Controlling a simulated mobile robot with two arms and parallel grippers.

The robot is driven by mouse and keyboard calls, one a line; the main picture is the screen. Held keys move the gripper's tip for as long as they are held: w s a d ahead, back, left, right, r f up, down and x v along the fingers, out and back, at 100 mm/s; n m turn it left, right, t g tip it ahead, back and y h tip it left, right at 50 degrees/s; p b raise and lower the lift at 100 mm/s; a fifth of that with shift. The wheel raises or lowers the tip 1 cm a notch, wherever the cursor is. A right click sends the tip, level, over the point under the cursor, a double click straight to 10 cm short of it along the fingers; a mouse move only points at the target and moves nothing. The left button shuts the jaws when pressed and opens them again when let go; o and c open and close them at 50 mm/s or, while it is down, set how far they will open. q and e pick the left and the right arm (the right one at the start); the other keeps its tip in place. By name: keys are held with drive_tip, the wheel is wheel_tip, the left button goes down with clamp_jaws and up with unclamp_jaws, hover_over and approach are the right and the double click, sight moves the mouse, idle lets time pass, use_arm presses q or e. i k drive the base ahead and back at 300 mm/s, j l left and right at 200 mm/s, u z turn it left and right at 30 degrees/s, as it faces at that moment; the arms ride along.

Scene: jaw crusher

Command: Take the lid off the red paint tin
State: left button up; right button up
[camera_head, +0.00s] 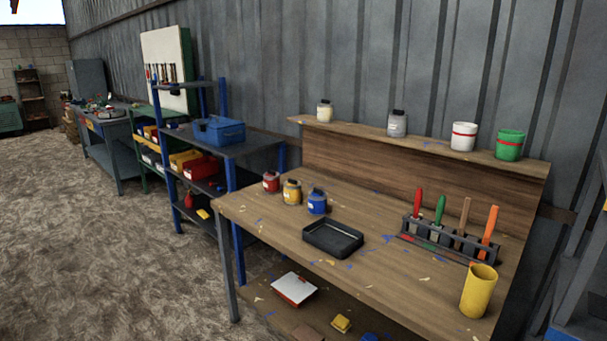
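A small red paint tin (271,182) stands upright near the far left corner of the wooden workbench (385,283). A dark lid or cap (270,174) appears to sit on its top. A yellow tin (292,192) and a blue tin (317,202), both with dark tops, stand in a row to its right. Neither of my grippers shows in the head view.
A black tray (332,238) lies right of the tins. A rack (440,238) with brushes and a yellow cup (478,291) stand farther right. Several containers line the back shelf (350,130). A blue-framed shelf unit (235,215) stands left. The dirt floor (110,260) in front is open.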

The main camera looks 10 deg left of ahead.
sight(271, 173)
drive_tip(key=i+j+z, duration=0.5)
drive_tip(key=j, duration=0.2)
drive_tip(key=i+j+z, duration=0.25)
drive_tip(key=j, duration=0.15)
